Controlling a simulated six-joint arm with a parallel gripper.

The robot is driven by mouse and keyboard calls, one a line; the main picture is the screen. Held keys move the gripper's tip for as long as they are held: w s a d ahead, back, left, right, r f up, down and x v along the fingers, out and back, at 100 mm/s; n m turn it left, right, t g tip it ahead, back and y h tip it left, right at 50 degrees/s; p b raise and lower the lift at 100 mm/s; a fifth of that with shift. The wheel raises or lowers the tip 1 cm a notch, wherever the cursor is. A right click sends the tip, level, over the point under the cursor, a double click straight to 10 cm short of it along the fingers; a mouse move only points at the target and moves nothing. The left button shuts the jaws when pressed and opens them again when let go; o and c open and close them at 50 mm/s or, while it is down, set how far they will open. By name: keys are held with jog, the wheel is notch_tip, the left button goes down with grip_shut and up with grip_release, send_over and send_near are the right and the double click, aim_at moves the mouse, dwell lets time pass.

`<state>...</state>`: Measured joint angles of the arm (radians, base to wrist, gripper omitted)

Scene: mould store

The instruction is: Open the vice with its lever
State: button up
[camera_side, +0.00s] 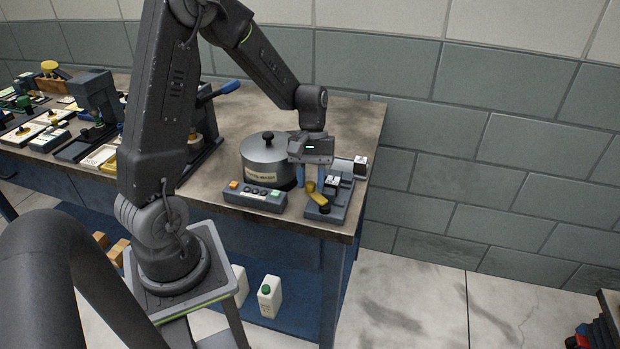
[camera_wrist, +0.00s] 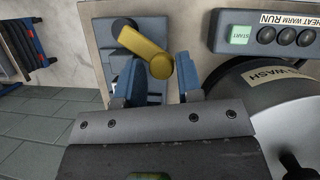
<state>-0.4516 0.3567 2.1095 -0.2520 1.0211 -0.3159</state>
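The vice (camera_side: 340,205) is a blue-grey block at the table's right front corner. Its yellow lever (camera_side: 317,196) has a dark pivot at the front end. In the wrist view the lever (camera_wrist: 142,46) slants from the dark pivot at upper left to a rounded end at lower right. My gripper (camera_side: 311,181) is over the vice, pointing down. In the wrist view my gripper (camera_wrist: 154,74) has its blue fingers apart, with the lever's rounded end between them and gaps showing. I cannot tell whether a finger touches it. The vice jaws are partly hidden by the left finger.
A round grey lidded pot (camera_side: 265,160) stands close to the left of my gripper. A control box (camera_side: 255,196) with buttons lies in front of the pot.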

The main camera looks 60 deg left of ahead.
jog(key=v, duration=1.3)
jog(key=shift+a+r, duration=0.2)
jog(key=shift+r, duration=0.1)
jog(key=shift+w, duration=0.1)
jog(key=s+d+r+m+t+y, duration=0.2)
jog(key=s+d+m+t, duration=0.2)
jog(key=s+d, duration=0.3)
jog(key=s+d+r+m+t+y, duration=0.1)
jog(key=s+d+m+t, duration=0.2)
jog(key=s+d+m, duration=0.3)
jog(key=s+d, duration=0.1)
jog(key=d, duration=0.1)
jog(key=shift+s+d+r+m+t+y, duration=0.15)
jog(key=shift+d+r+m+t+y, duration=0.2)
jog(key=shift+r+m+t+y, duration=0.05)
